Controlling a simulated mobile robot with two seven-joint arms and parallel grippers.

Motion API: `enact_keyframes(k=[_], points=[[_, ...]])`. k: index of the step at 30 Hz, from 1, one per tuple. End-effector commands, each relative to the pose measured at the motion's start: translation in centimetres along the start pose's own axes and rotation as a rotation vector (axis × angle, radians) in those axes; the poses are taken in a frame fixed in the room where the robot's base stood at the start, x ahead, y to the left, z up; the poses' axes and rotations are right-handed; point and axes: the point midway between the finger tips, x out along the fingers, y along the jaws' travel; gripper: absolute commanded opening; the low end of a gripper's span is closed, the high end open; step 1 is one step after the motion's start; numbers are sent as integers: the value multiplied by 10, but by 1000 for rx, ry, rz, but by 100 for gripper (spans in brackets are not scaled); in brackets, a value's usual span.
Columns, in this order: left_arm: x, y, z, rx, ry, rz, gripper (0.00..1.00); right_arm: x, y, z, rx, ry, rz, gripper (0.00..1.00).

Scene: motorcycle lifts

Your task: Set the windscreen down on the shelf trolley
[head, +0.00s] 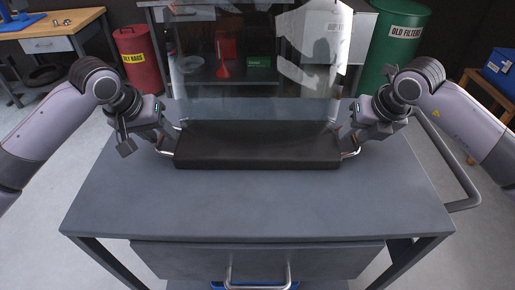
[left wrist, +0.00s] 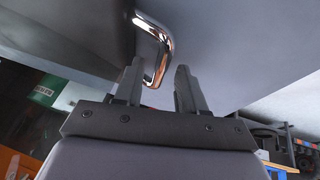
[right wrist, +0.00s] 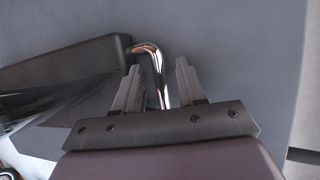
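The windscreen is a clear upright pane (head: 260,85) on a long black base (head: 257,150), with a bent chrome bar at each end. Its base appears to rest on the grey top of the shelf trolley (head: 250,205). My left gripper (head: 166,138) is at the left bar (left wrist: 154,32); its fingers are apart, with the bar by one finger and a gap to the other. My right gripper (head: 352,140) is at the right bar (right wrist: 148,52). Its fingers are also apart, with the bar between them and a gap beside it. Contact between fingers and bars is unclear.
The trolley top is bare in front of the base. A drawer (head: 190,258) is below it and a tubular handle (head: 465,190) at its right. Behind stand a red bin (head: 138,60), a green drum (head: 398,40) and a shelf unit. A wooden bench (head: 50,38) is at left.

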Motion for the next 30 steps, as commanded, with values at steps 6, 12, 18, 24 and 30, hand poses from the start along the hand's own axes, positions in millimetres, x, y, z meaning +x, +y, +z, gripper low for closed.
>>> enact_keyframes(k=[6,12,18,24,30], points=[[-20,1,-1,2,4,2,40,0,0,0,-1,0,1,40],[-63,1,-1,2,6,2,40,0,0,0,-1,0,1,40],[-100,0,0,1,4,0,40,0,0,0,-1,0,1,40],[-118,0,0,0,1,0,40,-1,0,0,-1,0,1,40],[-120,0,0,0,0,0,40,-22,0,1,-1,-5,2,40]])
